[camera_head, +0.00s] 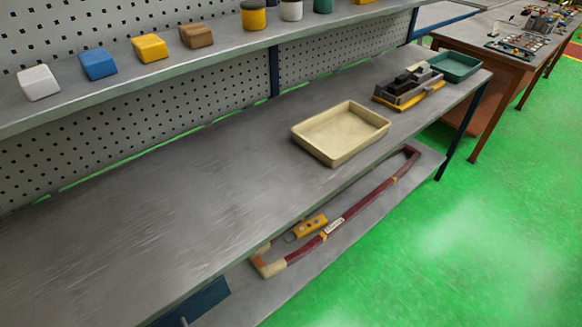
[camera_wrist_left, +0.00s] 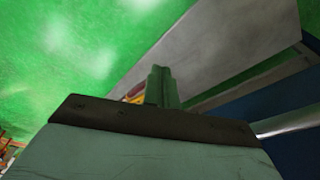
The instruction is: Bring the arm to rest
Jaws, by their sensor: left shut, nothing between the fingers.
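My left gripper (camera_wrist_left: 160,72) shows in the left wrist view, with its two greenish fingers shut together and nothing between them. Its dark bracket and pale body fill the lower part of that view. Behind the fingers are the green floor (camera_wrist_left: 90,40) and a grey surface (camera_wrist_left: 235,40), apart from the fingertips as far as I can tell. Neither arm nor gripper shows in the head view. My right gripper is in neither view.
The grey workbench (camera_head: 130,230) is bare at the left and middle. It bears a cream tray (camera_head: 340,132), a dark fixture (camera_head: 408,88) and a green tray (camera_head: 455,66). An upper shelf (camera_head: 120,85) holds several coloured blocks. A red-framed tool (camera_head: 350,212) lies on the lower shelf.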

